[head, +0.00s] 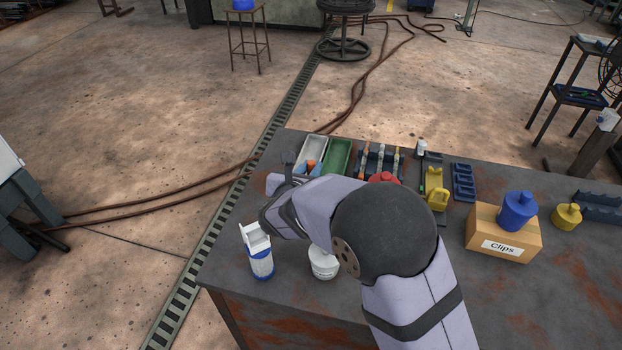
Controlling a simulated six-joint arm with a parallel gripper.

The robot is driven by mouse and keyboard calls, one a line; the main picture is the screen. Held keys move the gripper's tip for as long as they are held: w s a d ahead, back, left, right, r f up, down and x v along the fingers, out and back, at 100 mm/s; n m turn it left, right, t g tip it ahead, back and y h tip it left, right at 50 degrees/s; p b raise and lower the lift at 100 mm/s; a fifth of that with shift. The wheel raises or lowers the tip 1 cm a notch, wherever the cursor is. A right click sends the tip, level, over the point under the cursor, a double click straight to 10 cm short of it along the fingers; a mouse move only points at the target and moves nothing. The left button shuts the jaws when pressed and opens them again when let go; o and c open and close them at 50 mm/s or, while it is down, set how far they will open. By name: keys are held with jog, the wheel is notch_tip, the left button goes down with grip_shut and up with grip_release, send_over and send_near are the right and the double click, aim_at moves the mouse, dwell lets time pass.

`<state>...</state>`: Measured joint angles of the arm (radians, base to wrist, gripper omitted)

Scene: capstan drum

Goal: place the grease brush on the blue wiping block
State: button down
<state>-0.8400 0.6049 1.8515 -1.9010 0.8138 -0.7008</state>
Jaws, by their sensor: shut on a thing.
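My gripper (270,213) is over the near left part of the workbench, at the end of my arm. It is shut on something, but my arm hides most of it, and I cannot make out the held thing. I cannot pick out the grease brush with certainty. A small blue and orange patch (313,168) shows just beyond my arm, by the trays. I cannot tell whether it is part of the blue wiping block.
A white container with blue bands (260,263) and a white tub (323,264) stand near the front edge. Behind my arm are a white tray (314,147), a green tray (338,155) and a rack (380,160). A Clips box (502,243) bearing a blue canister (517,211) stands right.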

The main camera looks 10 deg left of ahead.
jog(key=shift+f, duration=1.85)
jog(key=shift+f, duration=0.2)
jog(key=c, duration=1.7)
grip_release()
jog(key=shift+s+r, duration=0.1)
jog(key=shift+r, duration=0.2)
jog(key=s+r, duration=0.1)
jog(key=r, duration=0.1)
jog(key=s+r, duration=0.2)
jog(key=s+r+b, duration=0.1)
jog(key=r, duration=0.2)
jog(key=shift+s+r, duration=0.1)
jog(key=shift+s, duration=0.1)
jog(key=shift+r, duration=0.8)
